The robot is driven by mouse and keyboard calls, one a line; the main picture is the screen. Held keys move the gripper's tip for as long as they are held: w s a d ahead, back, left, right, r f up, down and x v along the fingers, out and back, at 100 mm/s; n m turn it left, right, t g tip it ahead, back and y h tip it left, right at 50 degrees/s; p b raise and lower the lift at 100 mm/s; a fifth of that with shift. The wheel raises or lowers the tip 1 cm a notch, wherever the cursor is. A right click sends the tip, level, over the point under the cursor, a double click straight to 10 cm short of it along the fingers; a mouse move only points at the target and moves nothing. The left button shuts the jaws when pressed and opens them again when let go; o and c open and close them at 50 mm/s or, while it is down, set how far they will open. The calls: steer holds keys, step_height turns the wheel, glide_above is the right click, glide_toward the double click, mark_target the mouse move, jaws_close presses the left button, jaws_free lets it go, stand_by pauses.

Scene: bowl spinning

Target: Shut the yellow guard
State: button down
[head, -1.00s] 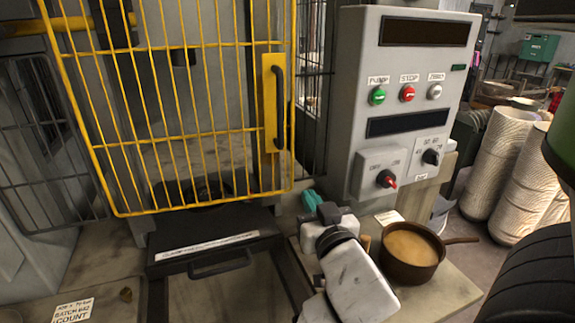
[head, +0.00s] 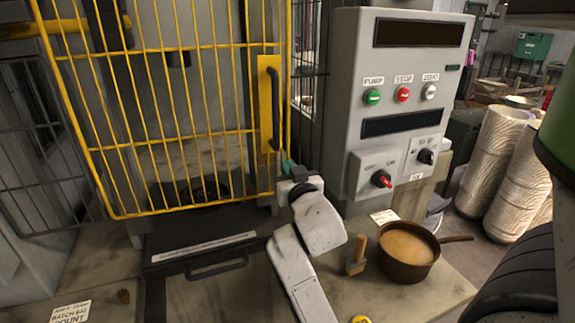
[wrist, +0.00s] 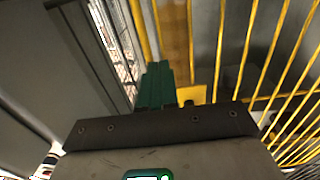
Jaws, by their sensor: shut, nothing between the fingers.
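The yellow guard (head: 141,143) is a barred frame in front of the spinning machine in the head view. Its right edge carries a yellow plate with a dark upright handle (head: 276,105). My gripper (head: 287,165) is shut and empty, with its green fingertips by the lower right edge of the guard, just below the handle. In the wrist view the shut green fingers (wrist: 156,85) point toward the yellow plate and bars (wrist: 230,50). I cannot tell whether the fingers touch the guard.
A grey control box (head: 405,95) with buttons and knobs stands right of the guard. A brown pan (head: 407,268) and a wooden-handled brush (head: 357,255) sit on the bench at lower right. Dark bars (head: 305,75) stand behind the guard's right edge.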

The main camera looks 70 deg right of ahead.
mark_target(280, 159)
steer(key=shift+w+d, duration=0.1)
steer(key=shift+d, duration=0.1)
steer(key=x, duration=0.4)
steer(key=shift+w+r, duration=0.25)
steer(key=shift+w, duration=0.15)
